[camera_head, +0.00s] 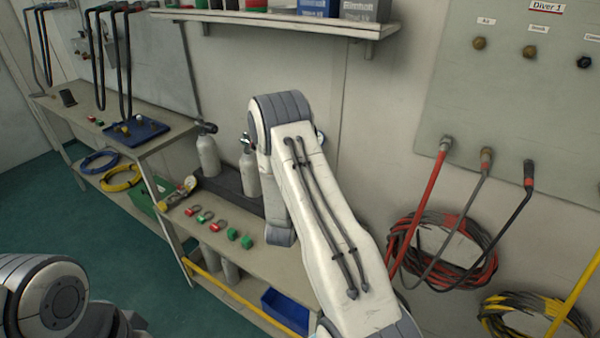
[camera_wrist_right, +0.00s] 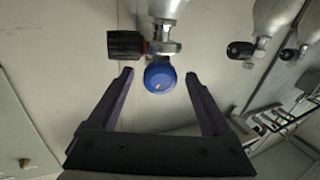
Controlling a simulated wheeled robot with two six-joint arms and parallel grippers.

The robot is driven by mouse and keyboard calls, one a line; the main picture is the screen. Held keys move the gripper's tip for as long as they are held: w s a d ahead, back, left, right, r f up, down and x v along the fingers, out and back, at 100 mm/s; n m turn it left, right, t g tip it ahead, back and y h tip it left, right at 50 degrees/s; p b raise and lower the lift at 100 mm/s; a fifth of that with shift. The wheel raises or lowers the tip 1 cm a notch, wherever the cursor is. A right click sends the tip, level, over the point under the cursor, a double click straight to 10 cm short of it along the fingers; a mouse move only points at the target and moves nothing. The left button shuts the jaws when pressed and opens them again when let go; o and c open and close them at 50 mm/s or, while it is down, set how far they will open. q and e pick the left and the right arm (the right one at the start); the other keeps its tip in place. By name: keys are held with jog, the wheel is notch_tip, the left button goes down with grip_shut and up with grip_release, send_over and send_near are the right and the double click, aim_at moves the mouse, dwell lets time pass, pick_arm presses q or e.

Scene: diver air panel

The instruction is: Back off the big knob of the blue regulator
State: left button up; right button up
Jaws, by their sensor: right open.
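The blue regulator's big round knob (camera_wrist_right: 160,77) shows in the right wrist view, just below a metal fitting (camera_wrist_right: 163,47) at the end of a grey cylinder (camera_wrist_right: 168,8). My right gripper (camera_wrist_right: 159,73) is open, with one dark finger on each side of the blue knob. There is a gap between the knob and each finger, and I see no contact. In the head view my right arm hides the blue regulator and the right gripper. My left gripper is out of the head view; only a part of my left arm shows at the lower left.
A black knob (camera_wrist_right: 125,44) sticks out left of the fitting. More cylinders (camera_head: 208,155) stand by the bench (camera_head: 256,262), which holds several red and green parts. A shelf (camera_head: 285,22) hangs above. Coiled hoses (camera_head: 460,262) hang on the right wall.

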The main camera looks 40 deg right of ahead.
grip_shut()
jog(key=n+b, duration=0.1)
jog(key=n, duration=0.2)
jog(key=shift+n+y, duration=0.3)
grip_release()
